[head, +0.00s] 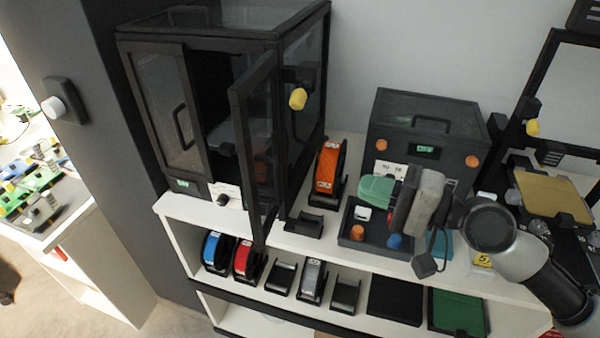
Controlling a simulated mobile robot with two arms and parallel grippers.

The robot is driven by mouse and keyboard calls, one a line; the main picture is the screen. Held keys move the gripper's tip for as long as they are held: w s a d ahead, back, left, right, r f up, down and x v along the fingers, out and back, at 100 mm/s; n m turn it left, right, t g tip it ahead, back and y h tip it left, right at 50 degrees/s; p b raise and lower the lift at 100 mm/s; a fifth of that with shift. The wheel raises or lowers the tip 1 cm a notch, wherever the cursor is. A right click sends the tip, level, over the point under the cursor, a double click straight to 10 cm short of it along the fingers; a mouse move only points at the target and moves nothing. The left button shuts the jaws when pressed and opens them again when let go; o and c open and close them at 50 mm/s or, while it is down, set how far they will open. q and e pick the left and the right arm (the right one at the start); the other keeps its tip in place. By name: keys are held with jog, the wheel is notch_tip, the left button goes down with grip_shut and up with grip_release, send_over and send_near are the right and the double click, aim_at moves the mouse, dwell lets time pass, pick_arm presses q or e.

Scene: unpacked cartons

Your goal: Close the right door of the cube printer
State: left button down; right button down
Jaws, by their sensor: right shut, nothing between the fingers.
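The cube printer (187,45) is a black-framed enclosure with clear panels, standing on the white shelf at the left. Its left door (165,105) lies flat across the front, with a dark handle. Its right door (241,125) stands open, swung out toward me, so the dark interior shows beside the left door. My left gripper is out of view.
An orange spool (328,168) and a small black holder (304,223) stand between the door and my right gripper. A black box with orange knobs (425,110) stands behind the gripper. The lower shelf holds blue (216,250) and red (247,258) spools. A dark pillar (85,140) flanks the printer.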

aim_at(275, 161)
jog(key=s+a+p+x, duration=0.1)
jog(key=s+p+x, duration=0.1)
jog(key=p+x, duration=0.4)
jog(key=x, duration=0.5)
jog(key=shift+s+a+p, duration=0.2)
jog(key=shift+a+p, duration=0.05)
jog(key=shift+p, duration=0.15)
